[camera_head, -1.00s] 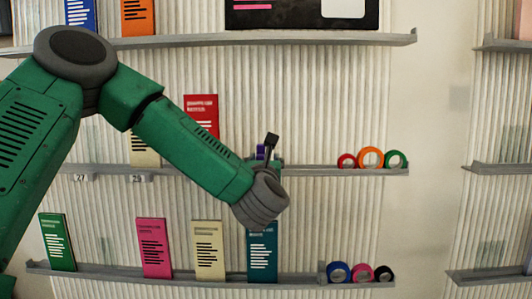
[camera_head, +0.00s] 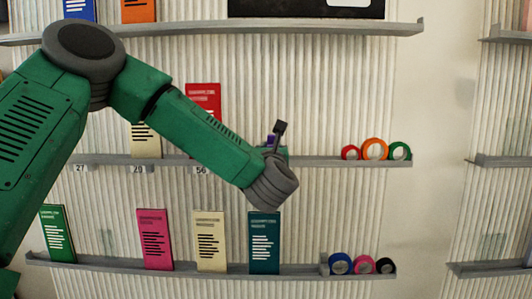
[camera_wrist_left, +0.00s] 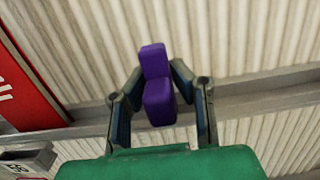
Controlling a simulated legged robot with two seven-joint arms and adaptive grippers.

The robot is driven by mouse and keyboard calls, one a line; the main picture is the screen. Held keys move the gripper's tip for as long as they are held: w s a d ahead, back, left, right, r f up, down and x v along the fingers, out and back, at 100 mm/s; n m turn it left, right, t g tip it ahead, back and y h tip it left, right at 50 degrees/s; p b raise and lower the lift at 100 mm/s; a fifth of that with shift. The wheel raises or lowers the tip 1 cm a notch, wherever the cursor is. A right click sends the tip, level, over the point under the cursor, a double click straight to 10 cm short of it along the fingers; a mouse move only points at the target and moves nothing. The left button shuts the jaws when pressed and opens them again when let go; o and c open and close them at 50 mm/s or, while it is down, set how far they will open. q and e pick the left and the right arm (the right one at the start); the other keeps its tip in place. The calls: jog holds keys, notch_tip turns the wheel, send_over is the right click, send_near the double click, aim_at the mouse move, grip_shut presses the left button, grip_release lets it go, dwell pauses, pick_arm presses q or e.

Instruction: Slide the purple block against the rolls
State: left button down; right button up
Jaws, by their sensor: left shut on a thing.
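The purple block (camera_wrist_left: 157,86) is L-shaped or stepped and sits between the fingers of my left gripper (camera_wrist_left: 157,72) in the left wrist view. The gripper is shut on it. In the head view the left gripper (camera_head: 278,140) is at the middle shelf (camera_head: 320,162), and only a sliver of the purple block (camera_head: 270,140) shows. On that shelf, to the right across a gap, stand a red roll (camera_head: 351,152), an orange roll (camera_head: 374,149) and a green roll (camera_head: 399,151). Whether the block touches the shelf is hidden. My right gripper is not in view.
A red booklet (camera_head: 203,100) stands on the middle shelf left of the gripper. The shelf between gripper and red roll is clear. The lower shelf (camera_head: 210,271) holds several booklets and a blue roll (camera_head: 340,264), pink roll (camera_head: 363,265) and black roll (camera_head: 385,266).

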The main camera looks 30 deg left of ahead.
aim_at(320, 165)
pick_arm(q)
jog(key=d+b, duration=0.1)
jog(key=w+d+b, duration=0.2)
jog(key=shift+w+d+f, duration=0.25)
jog(key=shift+d+f, duration=0.1)
jog(key=shift+d, duration=0.05)
jog(key=w+d, duration=0.1)
jog(key=d, duration=0.1)
jog(key=w+d+b, duration=0.1)
jog(key=d, duration=0.1)
jog(key=w+d+b, duration=0.1)
jog(key=w+d, duration=0.1)
jog(key=d, duration=0.1)
jog(key=shift+r, duration=0.25)
jog(key=shift+s+a+r, duration=0.1)
jog(key=shift+s+a, duration=0.05)
jog(key=shift+a, duration=0.2)
jog(key=c, duration=1.4)
grip_release()
jog(key=shift+a, duration=0.15)
jog(key=shift+s+d, duration=0.3)
jog(key=shift+d, duration=0.25)
jog(key=v, duration=1.1)
